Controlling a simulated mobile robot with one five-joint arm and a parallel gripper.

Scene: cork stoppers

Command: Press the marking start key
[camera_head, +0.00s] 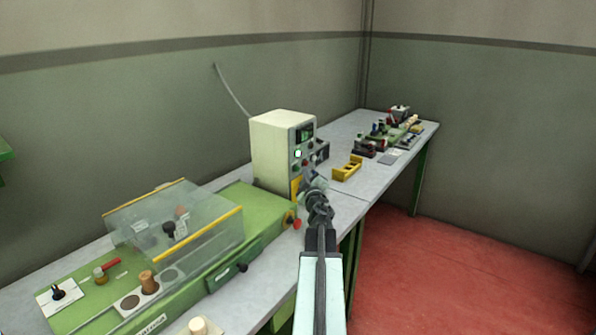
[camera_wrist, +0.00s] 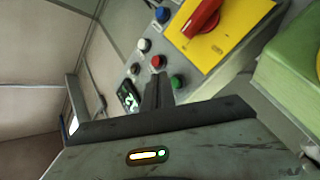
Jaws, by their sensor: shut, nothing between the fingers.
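The cream control cabinet (camera_head: 275,150) stands on the bench with its button panel facing right. A lit white button (camera_head: 298,153) shows on it in the head view. In the wrist view the panel appears turned and holds a blue button (camera_wrist: 162,14), a white button (camera_wrist: 145,44), a red button (camera_wrist: 157,62), a green button (camera_wrist: 177,81) and a small display (camera_wrist: 128,97). No label naming the marking start key is readable. My gripper (camera_head: 314,180) is shut and empty in front of the panel's lower part. Its fingertips (camera_wrist: 157,82) appear between the red and green buttons; contact cannot be told.
A red rotary switch (camera_wrist: 200,17) sits on a yellow plate. A green machine (camera_head: 255,215) with a clear guard (camera_head: 180,225) stands left of my arm. A yellow holder (camera_head: 347,168) and small devices (camera_head: 395,132) lie farther right on the bench. Red floor is clear at right.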

